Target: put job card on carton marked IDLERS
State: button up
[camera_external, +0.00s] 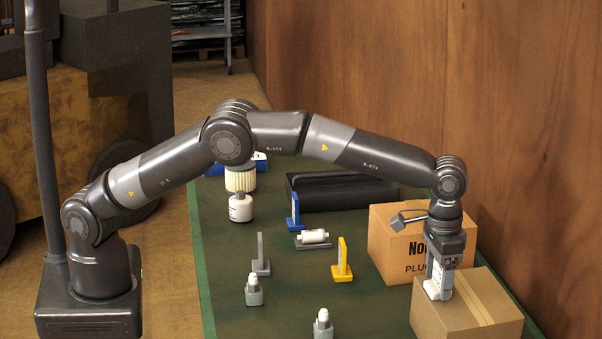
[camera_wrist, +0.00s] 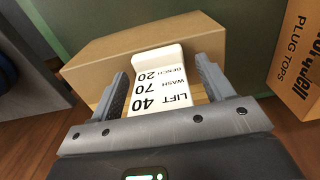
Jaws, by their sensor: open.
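The job card (camera_wrist: 158,92) is white with black lines reading LIFT 40, WASH 70, BENCH 20. In the wrist view it lies between the two spread fingers of my gripper (camera_wrist: 161,68), with a gap on either side. In the external view my gripper (camera_external: 440,272) points down over the near brown carton (camera_external: 466,312), and the white card (camera_external: 432,290) shows at its fingers, at the carton's top. The card appears to rest on that carton, which also shows in the wrist view (camera_wrist: 100,55). No IDLERS marking is visible on the faces in view.
A second carton (camera_external: 390,258), lettered PLUG TOPS, stands close behind. Small stands, white-capped bottles (camera_external: 253,290), a yellow bracket (camera_external: 342,262) and a black tray (camera_external: 340,198) occupy the green bench (camera_external: 225,285). A wooden wall (camera_external: 540,130) rises at the right.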

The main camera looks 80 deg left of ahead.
notch_tip(320, 180, up, 12)
jog(key=shift+f, duration=0.15)
jog(key=shift+a+r, duration=0.1)
jog(key=shift+r, duration=0.35)
jog(key=s+a+r+t, duration=0.1)
jog(key=s+a+r, duration=0.5)
jog(key=a+r, duration=0.5)
jog(key=s+a+r+t+h, duration=0.15)
jog(key=s+a+r, duration=0.25)
jog(key=s+a, duration=0.65)
jog(key=s+a+f+t, duration=0.1)
jog(key=s+a+f, duration=0.2)
jog(key=s, duration=0.6)
jog(key=s+a+f+t+y, duration=0.1)
jog(key=s+a+f, duration=0.2)
jog(key=s, duration=0.6)
jog(key=s+a+f+t, duration=0.1)
jog(key=s+a+f, duration=0.2)
jog(key=s, duration=0.7)
notch_tip(320, 180, down, 3)
jog(key=shift+a+r, duration=0.15)
jog(key=shift+r, duration=0.05)
